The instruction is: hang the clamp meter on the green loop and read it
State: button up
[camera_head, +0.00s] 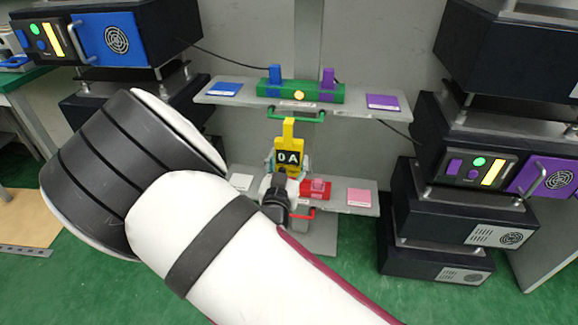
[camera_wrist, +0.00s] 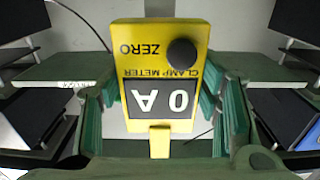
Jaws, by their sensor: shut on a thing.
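The yellow clamp meter (camera_head: 289,146) is upright below the upper shelf, its dark display reading "0 A". Its yellow jaw (camera_head: 288,128) points up and its top overlaps the green loop (camera_head: 308,119) under that shelf; I cannot tell whether it is hooked around the loop or in front of it. My gripper (camera_head: 287,168) is shut on the meter from below. In the wrist view the meter (camera_wrist: 160,50) appears upside down between the two fingers, with "ZERO" and a round black button above the display.
A green block (camera_head: 300,92) with a blue and a purple lever sits on the upper shelf (camera_head: 230,98). A red block (camera_head: 316,188) and a pink card (camera_head: 359,197) are on the lower shelf, above a red loop (camera_head: 302,214). Dark equipment racks stand left and right.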

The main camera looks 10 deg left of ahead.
jog(key=w+f+b, duration=0.2)
jog(key=w+b, duration=0.1)
jog(key=w, duration=0.4)
jog(key=shift+w+d, duration=0.15)
jog(key=shift+w, duration=0.05)
dwell(0.6)
jog(key=o, duration=1.4)
jog(key=shift+s, duration=0.15)
